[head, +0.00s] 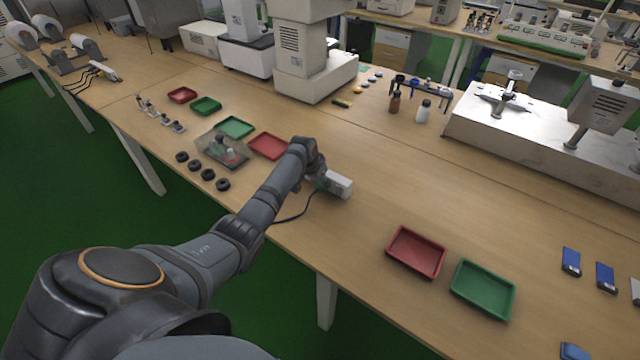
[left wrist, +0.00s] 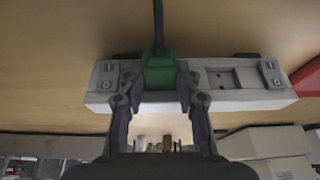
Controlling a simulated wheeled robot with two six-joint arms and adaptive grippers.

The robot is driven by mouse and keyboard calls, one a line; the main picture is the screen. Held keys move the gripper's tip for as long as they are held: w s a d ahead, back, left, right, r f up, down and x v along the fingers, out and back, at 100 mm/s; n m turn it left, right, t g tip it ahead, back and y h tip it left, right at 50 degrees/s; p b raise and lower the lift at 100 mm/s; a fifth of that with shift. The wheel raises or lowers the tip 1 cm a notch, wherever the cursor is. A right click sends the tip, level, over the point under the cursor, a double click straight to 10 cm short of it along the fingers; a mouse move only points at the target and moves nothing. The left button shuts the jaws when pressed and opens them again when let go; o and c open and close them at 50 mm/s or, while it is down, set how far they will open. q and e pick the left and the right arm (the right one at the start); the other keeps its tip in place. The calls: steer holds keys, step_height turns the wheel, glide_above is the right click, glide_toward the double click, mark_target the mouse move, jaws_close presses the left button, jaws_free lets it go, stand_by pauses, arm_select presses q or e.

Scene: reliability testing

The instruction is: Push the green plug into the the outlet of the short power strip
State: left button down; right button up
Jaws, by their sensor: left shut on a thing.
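The short power strip (head: 339,186) is a white block lying on the wooden table. In the left wrist view the strip (left wrist: 245,98) spans the picture, with an open outlet (left wrist: 222,79) right of the plug and a small switch-like part at each end. My left gripper (left wrist: 158,97) is shut on the green plug (left wrist: 158,72), with one finger on each side. The plug is at the left part of the strip's face, and its black cord (left wrist: 158,25) runs up from it. How deep the plug sits is hidden. My right gripper is not in view.
A red tray (head: 268,146) and green tray (head: 236,127) lie beyond my left arm. Another red tray (head: 416,252) and green tray (head: 482,289) lie to the right. Black rings (head: 208,174) sit near the table's edge.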

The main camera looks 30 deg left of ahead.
arm_select(q)
steer(key=shift+w, duration=0.15)
steer(key=c, duration=0.9)
jaws_free()
steer(key=shift+o, duration=0.2)
steer(key=v, duration=1.2)
